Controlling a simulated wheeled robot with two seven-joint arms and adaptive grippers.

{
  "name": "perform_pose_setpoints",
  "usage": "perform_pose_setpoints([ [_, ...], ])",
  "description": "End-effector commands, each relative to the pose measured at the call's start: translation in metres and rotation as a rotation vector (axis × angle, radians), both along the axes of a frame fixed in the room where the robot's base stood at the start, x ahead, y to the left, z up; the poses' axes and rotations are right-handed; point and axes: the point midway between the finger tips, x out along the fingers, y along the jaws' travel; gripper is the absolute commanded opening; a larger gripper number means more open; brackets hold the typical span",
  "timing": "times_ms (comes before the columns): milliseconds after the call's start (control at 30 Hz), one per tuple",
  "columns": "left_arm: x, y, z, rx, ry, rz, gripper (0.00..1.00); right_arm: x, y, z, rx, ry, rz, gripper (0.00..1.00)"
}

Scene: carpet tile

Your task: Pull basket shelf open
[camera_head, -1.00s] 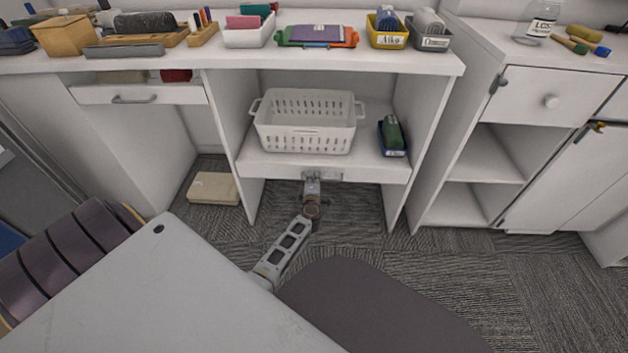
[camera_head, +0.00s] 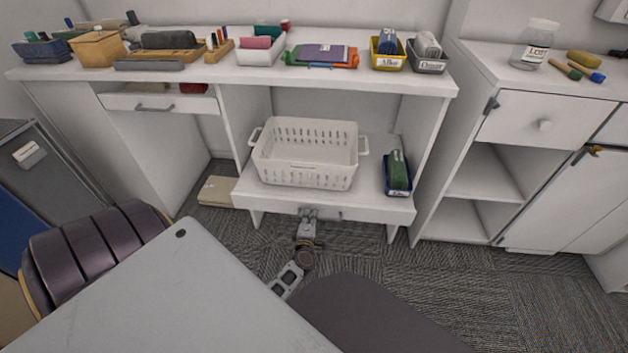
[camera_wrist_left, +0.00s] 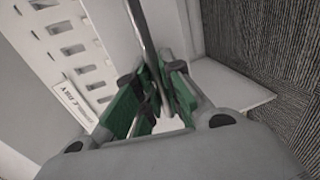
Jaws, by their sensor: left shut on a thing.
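The basket shelf (camera_head: 270,201) is a white pull-out board in the middle bay of the white desk, jutting forward from under the desktop. A white slotted basket (camera_head: 305,153) stands on it, left of centre. My left gripper (camera_head: 307,216) is at the shelf's front edge and is shut on its handle; the handle itself is mostly hidden by the gripper. In the left wrist view the green-padded fingers (camera_wrist_left: 155,100) are closed around a thin grey bar, with the basket slots (camera_wrist_left: 75,45) at the left. My right gripper is not in view.
A blue bin with a green item (camera_head: 397,175) sits on the shelf's right side. A beige box (camera_head: 217,191) lies on the carpet to the left. A cabinet (camera_head: 485,175) with open cubbies stands at the right.

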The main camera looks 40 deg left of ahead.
Motion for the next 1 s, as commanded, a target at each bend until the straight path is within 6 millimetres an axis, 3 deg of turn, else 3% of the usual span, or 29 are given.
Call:
perform_pose_setpoints([
  [600,-0.106,-0.065,0.0,-0.002,0.005,-0.001,0.0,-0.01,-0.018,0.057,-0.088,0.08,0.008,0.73],
  [800,-0.131,-0.08,0.0,-0.002,0.003,-0.001,0.0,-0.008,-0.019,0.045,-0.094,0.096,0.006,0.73],
  [1000,-0.143,-0.088,0.0,-0.002,0.001,-0.001,0.0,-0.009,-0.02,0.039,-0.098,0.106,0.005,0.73],
])
